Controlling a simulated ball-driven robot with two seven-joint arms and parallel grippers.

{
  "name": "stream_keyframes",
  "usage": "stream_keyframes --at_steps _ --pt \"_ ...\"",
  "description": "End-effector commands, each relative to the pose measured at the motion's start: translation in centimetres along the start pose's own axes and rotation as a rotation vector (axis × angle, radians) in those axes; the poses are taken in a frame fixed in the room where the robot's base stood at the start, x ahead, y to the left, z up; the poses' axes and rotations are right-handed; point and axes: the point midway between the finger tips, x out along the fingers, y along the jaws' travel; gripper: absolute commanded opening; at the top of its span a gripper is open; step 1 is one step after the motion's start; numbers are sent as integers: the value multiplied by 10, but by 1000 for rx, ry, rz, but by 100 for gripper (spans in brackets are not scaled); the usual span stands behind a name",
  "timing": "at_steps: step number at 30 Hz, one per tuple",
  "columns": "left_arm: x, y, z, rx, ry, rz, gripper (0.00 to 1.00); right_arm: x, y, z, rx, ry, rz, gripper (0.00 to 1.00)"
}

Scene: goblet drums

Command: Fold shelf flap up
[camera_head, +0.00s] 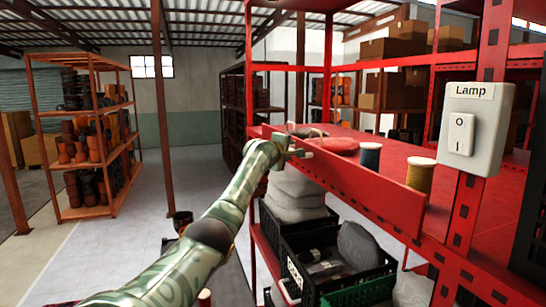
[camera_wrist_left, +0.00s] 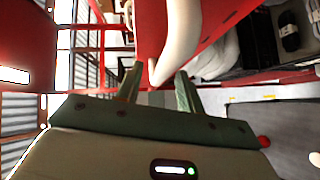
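The red shelf flap (camera_head: 350,185) shows as a long narrow board along the front edge of the red shelf (camera_head: 395,165). A thin pale curved handle (camera_head: 315,131) shows near its far end. My left gripper (camera_head: 297,147) is at that end, close to the handle. In the left wrist view, the two green fingers (camera_wrist_left: 158,70) stand apart, and a thick cream curved bar (camera_wrist_left: 178,40) reaches down between them. A red panel (camera_wrist_left: 150,25) lies behind it. I cannot tell whether the fingers touch the bar. My right gripper is not in view.
A dark blue spool (camera_head: 370,157), a yellow spool (camera_head: 420,176) and a flat red round item (camera_head: 336,147) are on the shelf. A lamp switch (camera_head: 472,130) is on the post. Below are a black crate (camera_head: 325,283) and grey sacks (camera_head: 297,190). The left aisle floor is clear.

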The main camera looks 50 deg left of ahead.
Motion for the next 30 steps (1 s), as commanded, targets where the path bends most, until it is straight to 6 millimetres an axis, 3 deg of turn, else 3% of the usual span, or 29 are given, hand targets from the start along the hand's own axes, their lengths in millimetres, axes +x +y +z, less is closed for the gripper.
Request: stream_keyframes --at_steps 8,18,24,30 --pt "-45 -6 3 4 1 0 38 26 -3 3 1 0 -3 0" --pt "-116 -4 4 3 2 0 38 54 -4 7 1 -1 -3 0" --pt "-137 -1 4 2 -1 -1 38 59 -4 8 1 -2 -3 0" --pt "-139 0 4 0 -1 -3 38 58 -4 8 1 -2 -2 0"
